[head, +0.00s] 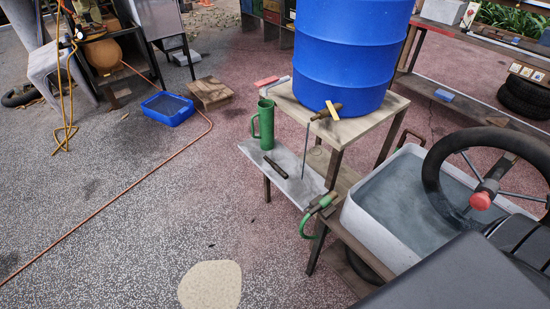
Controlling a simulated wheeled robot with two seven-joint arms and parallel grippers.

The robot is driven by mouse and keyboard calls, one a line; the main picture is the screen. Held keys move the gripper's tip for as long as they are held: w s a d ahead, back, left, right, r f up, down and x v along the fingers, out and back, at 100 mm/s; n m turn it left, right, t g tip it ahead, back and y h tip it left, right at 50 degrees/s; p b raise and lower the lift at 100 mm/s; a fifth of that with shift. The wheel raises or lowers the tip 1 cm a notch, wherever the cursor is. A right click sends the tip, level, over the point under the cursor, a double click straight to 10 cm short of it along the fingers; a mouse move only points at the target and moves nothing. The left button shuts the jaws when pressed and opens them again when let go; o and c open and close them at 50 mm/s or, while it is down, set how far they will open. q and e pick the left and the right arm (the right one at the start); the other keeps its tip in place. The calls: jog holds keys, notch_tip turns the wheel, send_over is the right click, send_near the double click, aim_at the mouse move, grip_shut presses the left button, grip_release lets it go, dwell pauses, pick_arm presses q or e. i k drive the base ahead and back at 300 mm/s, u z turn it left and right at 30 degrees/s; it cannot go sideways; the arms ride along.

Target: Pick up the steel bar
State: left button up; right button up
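No object is clearly identifiable as the steel bar. A thin grey upright line (306,150) runs from near the tap of the blue barrel down to the grey metal shelf (302,191); I cannot tell if it is a rod or a stream of water. A short dark bar-like piece (275,167) lies on the same shelf, beside a green jug (266,125). Neither of my grippers is in view.
The blue barrel (345,50) stands on a wooden stand (352,129). A white tub of water (400,205) and a black steering wheel (440,165) crowd the right. A blue tray (168,109) and orange hose (120,178) lie on the ground. The front left ground is mostly clear.

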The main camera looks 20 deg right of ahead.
aim_at(274, 166)
jog(key=z, duration=0.45)
jog(key=i, duration=0.65)
jog(key=z, duration=1.1)
jog(key=i, duration=0.45)
jog(key=z, duration=0.45)
